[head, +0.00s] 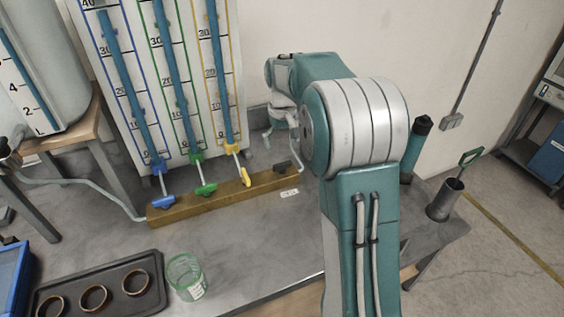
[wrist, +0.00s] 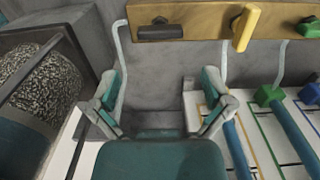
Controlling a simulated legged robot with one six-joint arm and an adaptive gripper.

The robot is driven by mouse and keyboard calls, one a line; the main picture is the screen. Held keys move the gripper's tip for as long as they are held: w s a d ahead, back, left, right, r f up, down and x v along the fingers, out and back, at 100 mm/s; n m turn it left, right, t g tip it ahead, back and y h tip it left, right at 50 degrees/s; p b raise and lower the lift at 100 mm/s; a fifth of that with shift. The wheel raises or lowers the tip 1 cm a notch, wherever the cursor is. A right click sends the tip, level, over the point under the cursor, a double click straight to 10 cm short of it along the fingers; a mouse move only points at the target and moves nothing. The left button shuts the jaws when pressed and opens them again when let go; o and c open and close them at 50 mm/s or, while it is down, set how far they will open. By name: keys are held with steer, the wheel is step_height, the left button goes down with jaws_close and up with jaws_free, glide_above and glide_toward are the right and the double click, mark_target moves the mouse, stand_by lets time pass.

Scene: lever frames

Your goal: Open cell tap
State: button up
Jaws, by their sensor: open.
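A wooden bar (head: 220,200) carries a row of tap handles. The black handle (head: 287,165) is at its right end in the head view and lies along the bar; it also shows in the wrist view (wrist: 160,32). The yellow handle (head: 245,176) stands across the bar beside it. The green handle (head: 205,190) and blue handle (head: 163,202) are further left. Which is the cell tap cannot be read. My gripper (wrist: 160,88) is open and empty, its fingers apart, short of the black handle. In the head view my arm partly hides it.
A green glass (head: 186,277) and a dark tray (head: 45,287) with brown rings are at the front left. A metal cup (head: 446,200) stands at the right. The bench middle is clear.

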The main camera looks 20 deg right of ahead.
mark_target(282, 163)
step_height(282, 163, down, 8)
steer(key=shift+r, duration=0.2)
steer(key=c, duration=0.9)
